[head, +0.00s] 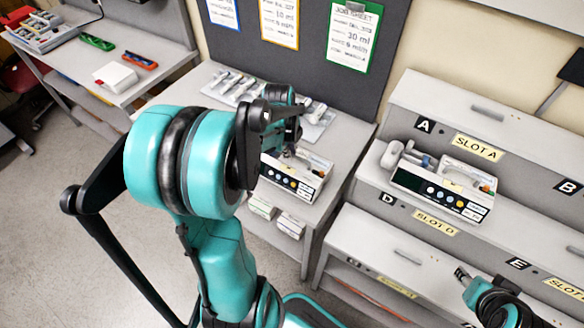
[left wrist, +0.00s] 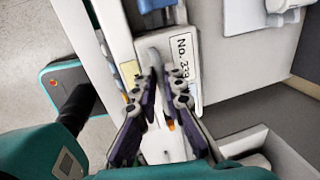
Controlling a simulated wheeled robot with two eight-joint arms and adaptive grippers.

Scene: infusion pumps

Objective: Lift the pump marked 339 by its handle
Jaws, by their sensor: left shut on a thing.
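The pump marked No. 339 (left wrist: 186,62) shows its label in the left wrist view. In the head view this pump (head: 311,184) is at the grey table's front edge, partly hidden by my left arm. My left gripper (left wrist: 166,82) is shut on the pump's pale handle (left wrist: 153,56), with one finger on each side. In the head view my left gripper (head: 287,148) is above the pump, mostly hidden by its own wrist. I cannot tell whether the pump touches the table. My right gripper (head: 462,274) is at the lower right, away from the pump, its opening unclear.
A second pump (head: 440,188) stands on the stepped grey rack below the SLOT A label (head: 477,147). Small white boxes (head: 290,225) sit under the table's front edge. A tray with syringe-like items (head: 232,86) lies at the table's back, against a dark board (head: 300,45).

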